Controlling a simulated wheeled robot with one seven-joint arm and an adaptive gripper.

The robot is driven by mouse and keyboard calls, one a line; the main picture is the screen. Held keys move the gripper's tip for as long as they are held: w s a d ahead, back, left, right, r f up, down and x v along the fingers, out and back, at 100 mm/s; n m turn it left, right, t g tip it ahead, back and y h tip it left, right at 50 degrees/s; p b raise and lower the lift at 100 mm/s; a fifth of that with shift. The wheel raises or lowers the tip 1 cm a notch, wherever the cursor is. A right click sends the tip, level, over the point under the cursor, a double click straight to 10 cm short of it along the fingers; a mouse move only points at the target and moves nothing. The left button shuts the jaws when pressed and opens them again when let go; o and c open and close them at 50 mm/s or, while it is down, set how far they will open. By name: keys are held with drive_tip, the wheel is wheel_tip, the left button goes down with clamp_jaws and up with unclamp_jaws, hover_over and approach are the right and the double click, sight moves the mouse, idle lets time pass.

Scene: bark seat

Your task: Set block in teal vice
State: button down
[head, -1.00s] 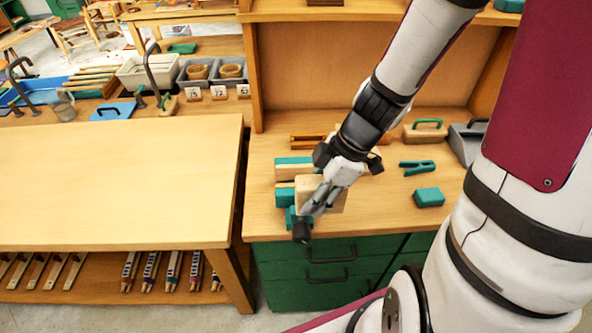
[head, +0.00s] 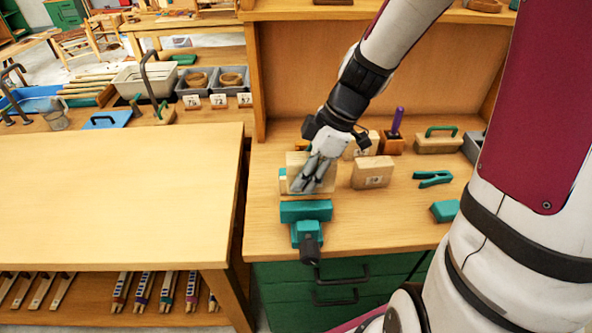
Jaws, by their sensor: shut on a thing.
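The teal vice (head: 305,211) stands at the left front of the wooden bench, its black handle end (head: 309,248) towards the front edge. My gripper (head: 304,188) points down behind the vice's front jaw and is shut on a pale wooden block (head: 297,160). The grey fingers cover much of this block. The block appears at the vice's jaw gap, behind the front teal jaw. A little teal shows at its left, and the rear jaw is mostly hidden. I cannot tell whether the block rests in the vice or hangs just above it.
A labelled wooden block (head: 372,173) stands right of the vice. Behind it is a wooden holder with a purple-handled tool (head: 397,123). A teal clamp (head: 433,179), a teal block (head: 444,211) and a green-handled wooden block (head: 437,141) lie further right. The left table (head: 110,195) is clear.

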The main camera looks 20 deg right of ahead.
drive_tip(key=w+f, duration=0.1)
drive_tip(key=f, duration=0.1)
drive_tip(key=w+f, duration=0.1)
drive_tip(key=w, duration=0.1)
drive_tip(key=shift+w+f, duration=0.2)
drive_tip(key=shift+f, duration=0.2)
drive_tip(key=shift+f, duration=0.1)
drive_tip(key=shift+f, duration=0.35)
drive_tip(key=shift+f+b, duration=0.2)
drive_tip(key=shift+b, duration=0.1)
drive_tip(key=c, duration=1.1)
unclamp_jaws()
